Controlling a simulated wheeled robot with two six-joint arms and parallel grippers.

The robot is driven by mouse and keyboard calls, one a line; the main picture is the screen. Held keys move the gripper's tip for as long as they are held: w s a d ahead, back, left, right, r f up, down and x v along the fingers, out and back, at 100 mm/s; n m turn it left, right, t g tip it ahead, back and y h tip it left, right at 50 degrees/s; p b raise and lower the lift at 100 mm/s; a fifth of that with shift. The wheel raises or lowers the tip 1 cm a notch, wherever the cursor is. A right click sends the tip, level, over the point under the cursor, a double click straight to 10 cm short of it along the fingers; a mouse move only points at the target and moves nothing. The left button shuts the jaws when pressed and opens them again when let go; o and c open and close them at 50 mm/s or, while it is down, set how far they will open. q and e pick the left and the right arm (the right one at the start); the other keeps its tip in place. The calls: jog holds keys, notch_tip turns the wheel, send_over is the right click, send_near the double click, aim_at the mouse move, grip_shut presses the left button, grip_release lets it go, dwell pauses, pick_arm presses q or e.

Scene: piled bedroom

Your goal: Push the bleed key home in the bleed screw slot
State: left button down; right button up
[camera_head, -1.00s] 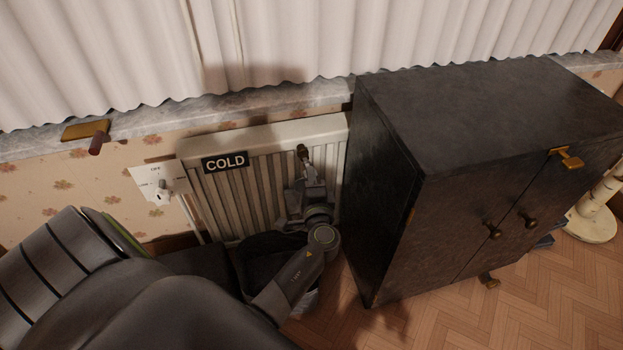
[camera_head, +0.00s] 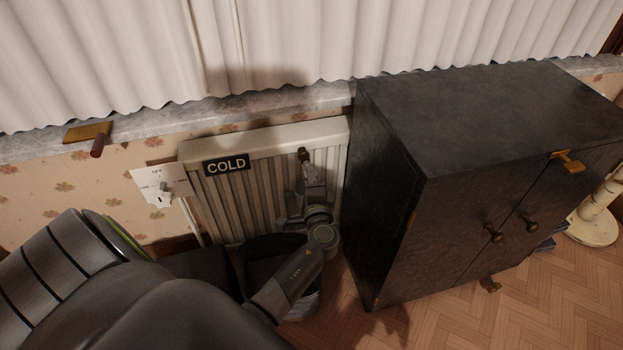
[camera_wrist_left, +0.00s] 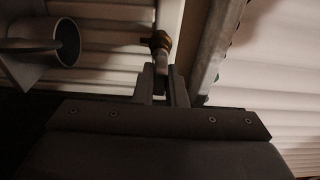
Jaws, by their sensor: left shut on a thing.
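My left gripper (camera_head: 310,176) is in front of the upper right part of the white radiator (camera_head: 265,139). In the left wrist view its fingers (camera_wrist_left: 162,88) are shut on the bleed key (camera_wrist_left: 161,63), a small pale piece standing out between them. A brass-coloured fitting (camera_wrist_left: 157,40) is in line with the key's far end, close against the radiator. It looks like the bleed screw; its slot is hidden, and I cannot tell how deep the key sits. In the head view a small dark end (camera_head: 304,154) shows just above the fingers. My right gripper is not in view.
A dark cabinet (camera_head: 390,190) stands close to the right of the gripper. A COLD sign (camera_head: 227,165) hangs on the radiator, and a wall switch (camera_head: 163,190) is left of it. A dark bin (camera_head: 304,305) stands below my arm. White curtains (camera_head: 290,45) hang above.

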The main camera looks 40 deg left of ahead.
pick_arm(q)
grip_release()
dwell(1.4)
